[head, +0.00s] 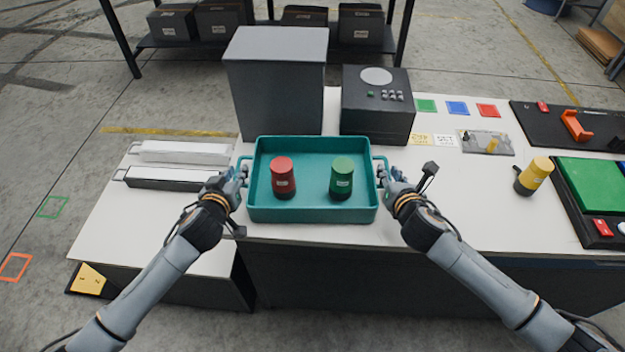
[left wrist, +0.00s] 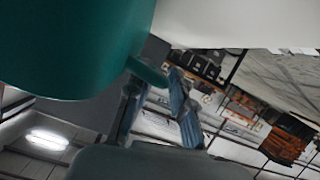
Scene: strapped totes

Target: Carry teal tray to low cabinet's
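The teal tray (head: 313,214) is level at the front edge of the white worktop, in front of a grey box; I cannot tell whether it touches the top. A red canister (head: 283,177) and a green canister (head: 342,177) stand upright in it. My left gripper (head: 241,174) is shut on its left handle; in the left wrist view the fingers (left wrist: 155,88) are around the handle beside the tray wall (left wrist: 80,45). My right gripper (head: 384,175) is at the right handle and looks shut on it. A low white-topped cabinet (head: 115,238) is at the left.
A tall grey box (head: 278,85) and a dark box with a round disc (head: 378,105) stand behind the tray.

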